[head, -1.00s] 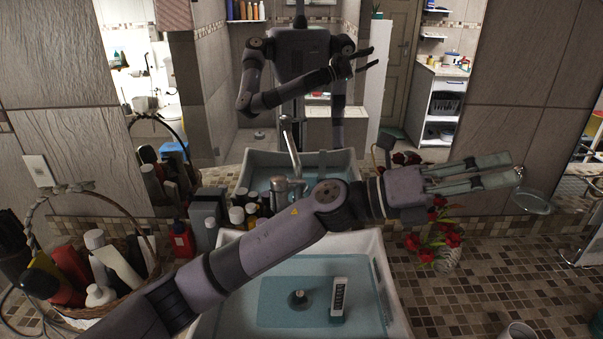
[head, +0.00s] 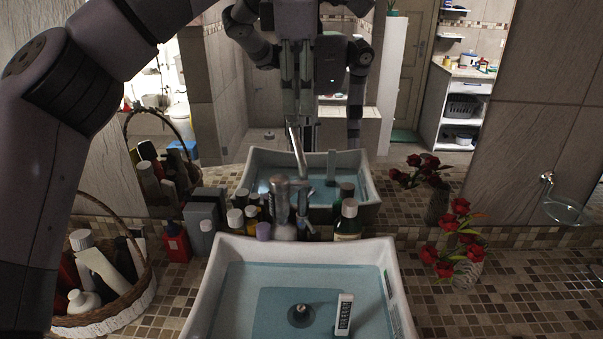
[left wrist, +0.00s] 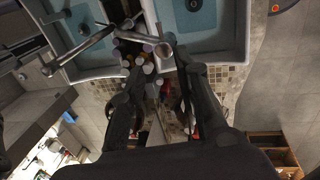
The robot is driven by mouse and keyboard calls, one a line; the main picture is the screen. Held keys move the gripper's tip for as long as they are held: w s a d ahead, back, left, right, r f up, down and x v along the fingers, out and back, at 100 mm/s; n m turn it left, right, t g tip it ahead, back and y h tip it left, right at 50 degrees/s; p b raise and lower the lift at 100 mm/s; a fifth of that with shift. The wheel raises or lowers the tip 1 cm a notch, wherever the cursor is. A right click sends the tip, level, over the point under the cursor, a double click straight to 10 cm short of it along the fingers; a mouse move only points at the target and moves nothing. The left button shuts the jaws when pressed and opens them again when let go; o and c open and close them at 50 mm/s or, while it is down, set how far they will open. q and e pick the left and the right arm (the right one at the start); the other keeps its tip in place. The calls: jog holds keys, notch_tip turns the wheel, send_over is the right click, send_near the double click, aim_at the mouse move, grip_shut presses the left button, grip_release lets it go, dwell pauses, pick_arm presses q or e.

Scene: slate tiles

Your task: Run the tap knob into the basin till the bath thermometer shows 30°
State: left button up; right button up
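The white basin (head: 212,300) holds bluish water. A white, slim bath thermometer (head: 344,314) stands slightly tilted in it, right of the round drain (head: 300,315); its reading is too small to make out. The chrome tap (head: 281,200) rises behind the basin's back rim. In the left wrist view the tap (left wrist: 172,52) shows just past the fingers. My left gripper (left wrist: 161,72) is open there, its two dark fingers apart with nothing held. In the head view my left arm leaves at the top, so the hand shows only as a mirror reflection. My right gripper is not directly in view.
Several bottles, including a dark one (head: 348,220), crowd around the tap. A wicker basket (head: 125,305) of toiletries stands left. A vase of red flowers (head: 463,262) stands right. The large mirror behind repeats basin and tap. The tiled counter at front right (head: 510,300) is clear.

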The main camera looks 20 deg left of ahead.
pick_arm(q)
send_near(301, 182)
jog(key=f, duration=0.2)
jog(key=w+f+p, duration=0.1)
jog(key=f, duration=0.4)
jog(key=shift+w+a+f+p, duration=0.3)
jog(key=shift+p, duration=0.1)
jog(key=shift+c, duration=0.4)
grip_shut()
